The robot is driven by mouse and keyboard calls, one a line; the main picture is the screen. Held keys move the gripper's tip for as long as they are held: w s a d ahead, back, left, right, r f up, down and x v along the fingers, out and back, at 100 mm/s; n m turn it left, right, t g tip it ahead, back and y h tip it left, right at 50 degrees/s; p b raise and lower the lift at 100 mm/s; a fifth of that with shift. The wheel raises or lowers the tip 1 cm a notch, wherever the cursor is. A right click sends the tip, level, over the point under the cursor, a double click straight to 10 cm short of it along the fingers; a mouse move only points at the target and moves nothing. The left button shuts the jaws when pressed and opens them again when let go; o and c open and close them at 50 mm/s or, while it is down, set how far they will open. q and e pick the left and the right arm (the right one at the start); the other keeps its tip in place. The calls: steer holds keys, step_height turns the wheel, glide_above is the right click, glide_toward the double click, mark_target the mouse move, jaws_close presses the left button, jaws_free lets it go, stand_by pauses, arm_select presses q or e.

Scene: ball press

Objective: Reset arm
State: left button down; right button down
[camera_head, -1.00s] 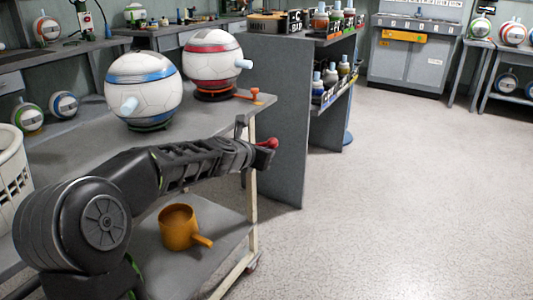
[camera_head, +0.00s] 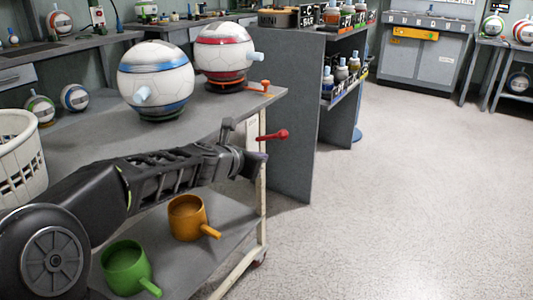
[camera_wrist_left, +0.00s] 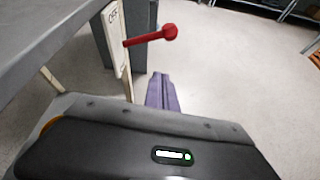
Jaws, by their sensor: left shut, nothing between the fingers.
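My left gripper (camera_head: 262,158) reaches in from the left, in front of the cart's right edge. Its purple fingers (camera_wrist_left: 162,92) are together and empty in the left wrist view. A red lever (camera_head: 274,135) sticks out from the cart's end, just above the fingertips in the head view. In the left wrist view the red lever (camera_wrist_left: 152,37) comes out of a pale panel (camera_wrist_left: 117,38) marked OFF, apart from the fingers. My right gripper is in neither view.
The cart (camera_head: 95,139) carries a blue-banded ball (camera_head: 160,80) and a red-banded ball (camera_head: 223,50) on top. An orange mug (camera_head: 187,218) and a green mug (camera_head: 127,268) stand on its lower shelf. A white basket (camera_head: 20,160) is at left. The floor at right is clear.

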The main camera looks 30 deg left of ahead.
arm_select(q)
steer(key=shift+s+r, duration=0.1)
steer(key=shift+s, duration=0.25)
stand_by(0.4)
